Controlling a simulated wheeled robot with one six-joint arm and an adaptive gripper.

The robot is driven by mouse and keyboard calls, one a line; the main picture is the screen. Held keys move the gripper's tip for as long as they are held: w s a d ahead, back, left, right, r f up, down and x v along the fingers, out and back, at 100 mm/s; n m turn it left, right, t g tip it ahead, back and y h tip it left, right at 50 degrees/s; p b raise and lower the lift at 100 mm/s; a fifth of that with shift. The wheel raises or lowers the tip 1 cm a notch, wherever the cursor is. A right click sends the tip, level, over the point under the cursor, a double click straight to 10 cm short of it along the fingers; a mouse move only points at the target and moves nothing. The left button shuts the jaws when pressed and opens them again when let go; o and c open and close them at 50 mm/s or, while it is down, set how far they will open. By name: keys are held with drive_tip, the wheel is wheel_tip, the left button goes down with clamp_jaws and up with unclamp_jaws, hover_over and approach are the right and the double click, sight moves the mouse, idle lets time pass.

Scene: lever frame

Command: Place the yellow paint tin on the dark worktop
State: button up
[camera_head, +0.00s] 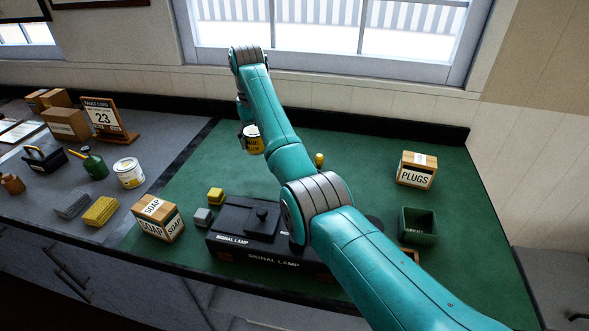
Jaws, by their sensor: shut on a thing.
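The yellow paint tin (254,146), with a dark band and a yellow label, is held upright in my gripper (243,135). My gripper is shut on it, though the arm and tin hide most of the fingers. The tin appears above the back part of the green worktop (330,147); its exact height is hard to tell. The dark grey worktop (158,153) lies to the left, beyond a black dividing strip. A white tin with a yellowish label (129,174) stands on it.
A soap box (157,219), signal lamp unit (242,222) and plugs box (416,170) stand on the green worktop.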

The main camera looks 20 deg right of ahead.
wheel_tip(320, 180, down, 10)
drive_tip(key=shift+r, duration=0.1)
idle(0.4)
drive_tip(key=o, duration=1.3)
drive_tip(key=shift+f, duration=0.2)
drive_tip(key=shift+o, duration=0.2)
wheel_tip(320, 180, up, 12)
drive_tip(key=shift+r, duration=0.15)
